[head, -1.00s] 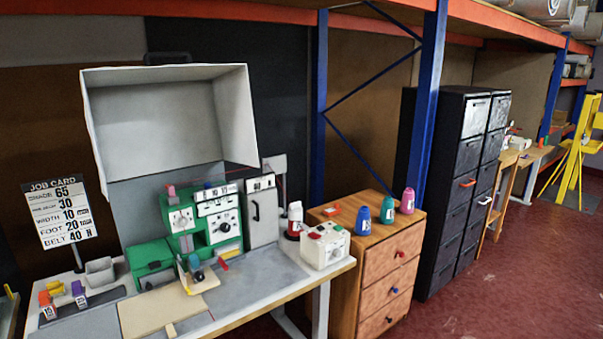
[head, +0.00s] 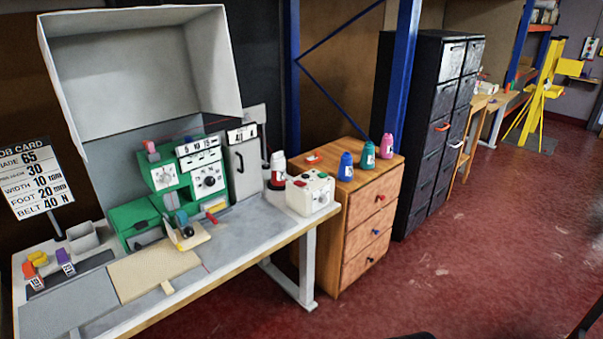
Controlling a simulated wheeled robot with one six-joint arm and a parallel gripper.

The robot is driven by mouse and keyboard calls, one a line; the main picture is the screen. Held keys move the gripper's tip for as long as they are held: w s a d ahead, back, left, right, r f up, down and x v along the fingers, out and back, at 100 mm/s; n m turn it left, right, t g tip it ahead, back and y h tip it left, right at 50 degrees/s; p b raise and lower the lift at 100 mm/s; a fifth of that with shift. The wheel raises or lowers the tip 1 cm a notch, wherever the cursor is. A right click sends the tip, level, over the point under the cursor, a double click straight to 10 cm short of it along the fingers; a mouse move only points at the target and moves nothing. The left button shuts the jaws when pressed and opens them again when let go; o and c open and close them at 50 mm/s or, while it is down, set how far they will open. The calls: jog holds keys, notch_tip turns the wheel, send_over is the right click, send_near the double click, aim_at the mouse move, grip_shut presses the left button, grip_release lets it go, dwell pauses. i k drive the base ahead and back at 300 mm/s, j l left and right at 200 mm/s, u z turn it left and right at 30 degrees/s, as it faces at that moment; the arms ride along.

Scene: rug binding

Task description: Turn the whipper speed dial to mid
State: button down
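A green machine (head: 136,217) stands at the back of the workbench, under a raised pale hood. Its upper part has two white-faced dials: a left dial (head: 164,177) and a right dial (head: 208,181) with a black knob. A scale plate (head: 199,150) reading 5, 10, 15 is above the right dial. I cannot read which dial is the whipper speed dial, nor where either pointer sits. A white box (head: 311,193) with coloured buttons stands at the bench's right end. My gripper is not in view.
The workbench (head: 240,236) has a bare front right part. A job card (head: 32,178) stands at the left. A wooden drawer unit (head: 356,228) with bottles on top and black cabinets (head: 430,130) stand to the right. The red floor (head: 450,270) ahead is mostly clear.

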aim_at(322, 198)
jog(key=i+l, duration=0.2)
jog(key=i, duration=0.3)
jog(key=i+l, duration=0.2)
jog(key=i, duration=0.3)
jog(key=j+u, duration=0.05)
